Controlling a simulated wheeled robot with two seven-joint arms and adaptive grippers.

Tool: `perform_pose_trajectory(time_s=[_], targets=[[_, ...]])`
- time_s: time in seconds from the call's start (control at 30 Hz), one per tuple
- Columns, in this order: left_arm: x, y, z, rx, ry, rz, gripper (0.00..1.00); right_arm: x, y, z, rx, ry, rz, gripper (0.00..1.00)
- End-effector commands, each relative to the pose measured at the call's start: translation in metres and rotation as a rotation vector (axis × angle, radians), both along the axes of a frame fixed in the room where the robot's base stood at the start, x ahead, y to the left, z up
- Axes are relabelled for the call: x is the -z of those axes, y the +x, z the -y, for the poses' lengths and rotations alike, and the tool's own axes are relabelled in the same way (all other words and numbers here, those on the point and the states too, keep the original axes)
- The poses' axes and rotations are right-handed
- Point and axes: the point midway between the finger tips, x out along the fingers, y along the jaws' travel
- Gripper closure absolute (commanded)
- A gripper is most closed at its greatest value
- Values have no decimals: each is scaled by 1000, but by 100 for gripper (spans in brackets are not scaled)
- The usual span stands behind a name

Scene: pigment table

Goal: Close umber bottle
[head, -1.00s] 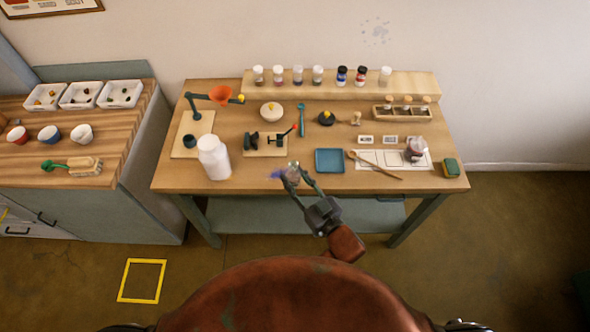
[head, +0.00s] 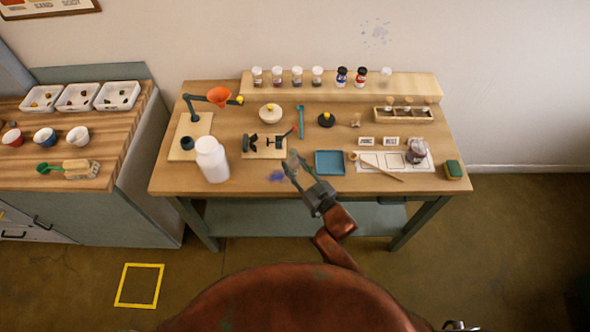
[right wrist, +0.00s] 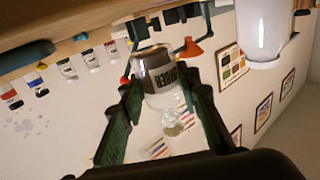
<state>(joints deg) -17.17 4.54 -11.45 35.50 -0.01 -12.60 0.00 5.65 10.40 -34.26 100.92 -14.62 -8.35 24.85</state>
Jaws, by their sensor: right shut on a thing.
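My right gripper (head: 291,165) is shut on a small clear glass bottle (head: 293,158) above the table's front half. In the right wrist view, which is upside down, the bottle (right wrist: 158,75) sits between the green fingers (right wrist: 160,105). It holds brown pigment and has a dark label that seems to end in "BER". Its neck end looks like bare clear glass; I see no lid there. A small tan stopper-like piece (head: 355,120) is on the table near the back right. My left gripper is not in view.
A blue tray (head: 329,162) lies right of my gripper. A jar (head: 416,151) stands on a white sheet. Several bottles line the back shelf (head: 420,87).

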Motion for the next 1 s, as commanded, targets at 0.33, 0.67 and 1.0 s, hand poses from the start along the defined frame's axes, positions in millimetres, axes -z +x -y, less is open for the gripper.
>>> perform_pose_trajectory(time_s=[0.33,0.67,1.0], targets=[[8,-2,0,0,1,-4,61,37,5,0,1,0,-1,100],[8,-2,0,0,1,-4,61,38,5,0,0,1,0,100],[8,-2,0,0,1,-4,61,40,5,0,0,0,-1,52]])
